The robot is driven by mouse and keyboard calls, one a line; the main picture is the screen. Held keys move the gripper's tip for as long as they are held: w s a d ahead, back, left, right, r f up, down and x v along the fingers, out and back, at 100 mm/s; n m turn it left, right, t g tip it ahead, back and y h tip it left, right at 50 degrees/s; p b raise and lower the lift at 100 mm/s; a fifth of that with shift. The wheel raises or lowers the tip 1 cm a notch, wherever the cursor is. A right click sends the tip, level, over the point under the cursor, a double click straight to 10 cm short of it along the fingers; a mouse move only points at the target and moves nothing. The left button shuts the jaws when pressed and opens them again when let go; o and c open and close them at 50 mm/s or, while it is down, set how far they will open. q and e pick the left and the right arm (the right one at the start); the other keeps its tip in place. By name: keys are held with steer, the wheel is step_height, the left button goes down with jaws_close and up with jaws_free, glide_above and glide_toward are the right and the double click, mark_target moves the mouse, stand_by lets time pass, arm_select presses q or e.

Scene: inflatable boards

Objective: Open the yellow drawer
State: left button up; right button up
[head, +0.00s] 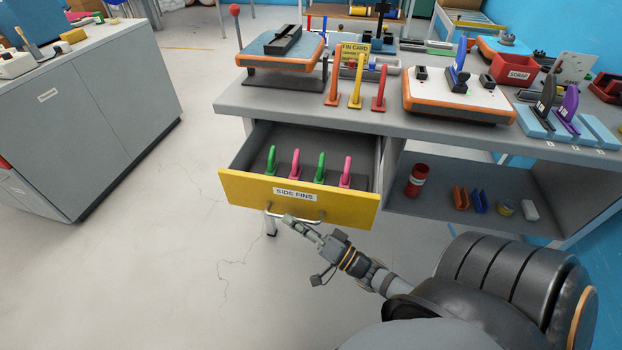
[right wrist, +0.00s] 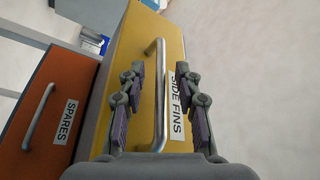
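The yellow drawer (head: 240,189), labelled SIDE FINS, is pulled out from under the workbench. Several green and pink fins stand inside it. Its metal bar handle (head: 293,217) is on the front; it also shows in the right wrist view (right wrist: 159,75). My right gripper (head: 292,222) is at the handle. In the right wrist view its two fingers (right wrist: 160,103) are spread apart, one on each side of the handle bar, with gaps visible between bar and fingers. My left gripper is not in view.
An orange drawer (right wrist: 33,135) labelled SPARES with its own handle is beside the yellow one in the right wrist view. The workbench top (head: 250,102) holds boards and upright fins. A grey cabinet (head: 95,105) stands at left. The floor (head: 120,270) between is clear.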

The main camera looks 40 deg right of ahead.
steer(key=v, duration=0.9)
steer(key=shift+s, duration=0.2)
